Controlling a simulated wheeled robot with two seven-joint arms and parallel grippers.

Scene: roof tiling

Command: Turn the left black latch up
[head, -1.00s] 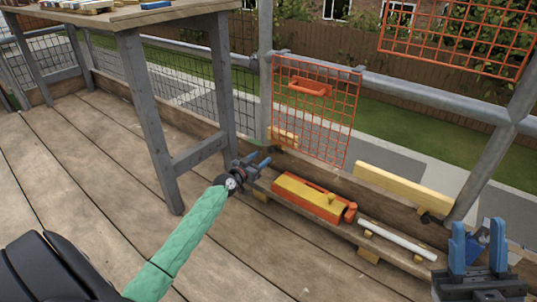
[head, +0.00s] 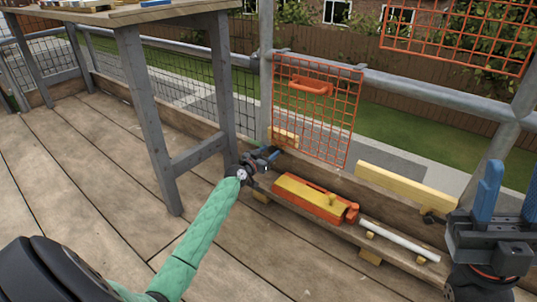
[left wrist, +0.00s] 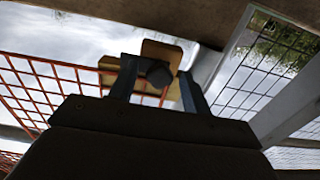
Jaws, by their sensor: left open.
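The left black latch shows in the left wrist view as a dark rounded piece (left wrist: 158,73) in front of yellow pieces (left wrist: 154,53). It sits between the two fingers of my left gripper (left wrist: 160,85); I cannot tell whether they touch it. In the head view my left gripper (head: 268,154) is at the low board just below a small yellow block (head: 284,135), and it largely hides the latch there. My left gripper is open. My right gripper (head: 508,195) is open and empty at the right edge, its blue fingers pointing up.
An orange and yellow toolbox (head: 310,198) and a white tube (head: 400,241) lie on the low shelf right of my left gripper. An orange mesh panel (head: 315,110) hangs just above. A yellow bar (head: 405,187) has another black latch (head: 428,215) below it. A table leg (head: 150,120) stands left.

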